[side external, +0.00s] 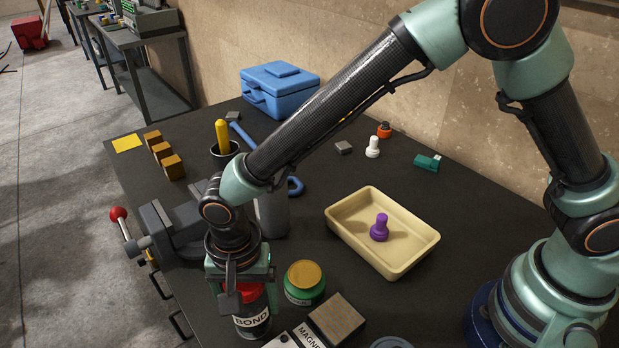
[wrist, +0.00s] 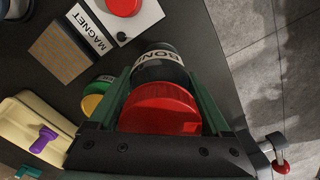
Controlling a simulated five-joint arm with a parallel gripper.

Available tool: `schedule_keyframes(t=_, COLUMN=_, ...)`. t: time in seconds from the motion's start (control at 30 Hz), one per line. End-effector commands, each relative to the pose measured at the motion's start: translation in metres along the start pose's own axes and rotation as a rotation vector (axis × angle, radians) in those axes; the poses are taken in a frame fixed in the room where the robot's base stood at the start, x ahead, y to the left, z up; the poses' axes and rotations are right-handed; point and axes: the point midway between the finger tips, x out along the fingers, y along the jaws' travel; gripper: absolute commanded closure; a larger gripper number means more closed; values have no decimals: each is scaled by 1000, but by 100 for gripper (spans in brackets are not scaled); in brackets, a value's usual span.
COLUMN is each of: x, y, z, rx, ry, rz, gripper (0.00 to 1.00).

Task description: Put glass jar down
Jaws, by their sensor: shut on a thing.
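The glass jar (side external: 252,318) is dark, with a red lid and a white "BOND" label. My gripper (side external: 245,295) points down and is shut on it, one finger on each side. In the wrist view my gripper (wrist: 162,80) has its fingers on both sides of the jar (wrist: 165,108), with the red lid toward the camera. The jar looks upright, near the bench's left edge. I cannot tell whether its base touches the bench or hangs just above it.
A green jar with a yellow lid (side external: 304,283) stands close to the right. A brown block (side external: 337,318) and a box marked "MAGNET" (wrist: 128,14) are nearby. A vise (side external: 180,232) is behind left. A cream tray (side external: 345,232) holds a purple piece (side external: 380,229).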

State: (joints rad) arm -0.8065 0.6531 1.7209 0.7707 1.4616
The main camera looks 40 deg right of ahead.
Motion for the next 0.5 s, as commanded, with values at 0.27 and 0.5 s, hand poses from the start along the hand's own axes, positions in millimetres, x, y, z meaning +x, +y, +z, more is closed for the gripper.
schedule_keyframes(t=0.27, x=12, y=-1, z=0, rx=0, ry=0, rz=-3, gripper=100)
schedule_keyframes(t=0.5, x=14, y=-1, z=0, rx=0, ry=0, rz=-1, gripper=100)
